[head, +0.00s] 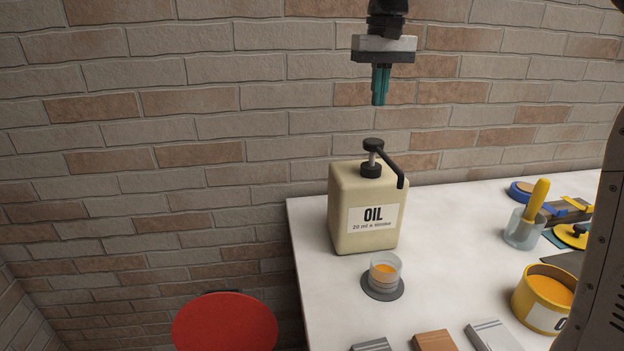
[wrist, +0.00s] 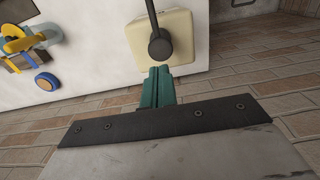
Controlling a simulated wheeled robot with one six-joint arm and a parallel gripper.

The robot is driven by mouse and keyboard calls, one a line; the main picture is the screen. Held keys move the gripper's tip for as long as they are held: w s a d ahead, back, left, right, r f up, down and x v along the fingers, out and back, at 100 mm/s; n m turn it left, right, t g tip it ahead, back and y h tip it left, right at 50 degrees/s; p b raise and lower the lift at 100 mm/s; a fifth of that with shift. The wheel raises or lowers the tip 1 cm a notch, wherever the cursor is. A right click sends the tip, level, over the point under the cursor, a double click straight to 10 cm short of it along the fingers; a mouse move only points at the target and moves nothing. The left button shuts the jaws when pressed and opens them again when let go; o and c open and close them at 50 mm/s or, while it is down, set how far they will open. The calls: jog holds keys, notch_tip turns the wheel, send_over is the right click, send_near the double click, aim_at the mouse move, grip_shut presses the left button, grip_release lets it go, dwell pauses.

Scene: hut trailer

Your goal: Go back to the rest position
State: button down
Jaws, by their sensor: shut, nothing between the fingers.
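My gripper (head: 380,86) hangs above the oil can in the head view, with its teal fingers pointing down and closed together, empty. It also shows in the wrist view (wrist: 158,72), with the pump head just beyond the fingertips in the picture. The beige oil can (head: 345,215) stands upright on the white table, with a black pump (head: 373,147) and spout on top. In the head view a clear gap shows between my fingertips and the pump.
A glass cup (head: 385,270) with orange liquid stands on a dark round coaster (head: 382,291) on the white table (head: 315,290). A yellow pot (head: 533,299), a glass with a yellow-handled tool (head: 522,229) and blocks occupy the right and front. A red round seat (head: 225,325) is left. A brick wall (head: 200,130) stands behind.

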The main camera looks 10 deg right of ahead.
jog(key=s+d+f, duration=0.1)
jog(key=s+f, duration=0.1)
jog(key=s, duration=0.7)
jog(key=s+d+f, duration=0.1)
jog(key=s+f, duration=0.2)
jog(key=s, duration=0.7)
jog(key=s+f+t, duration=0.1)
jog(key=s+f, duration=1)
jog(key=s, duration=0.3)
jog(key=shift+s+d+f, duration=0.3)
jog(key=shift+s+d, duration=0.1)
jog(key=shift+d, duration=0.05)
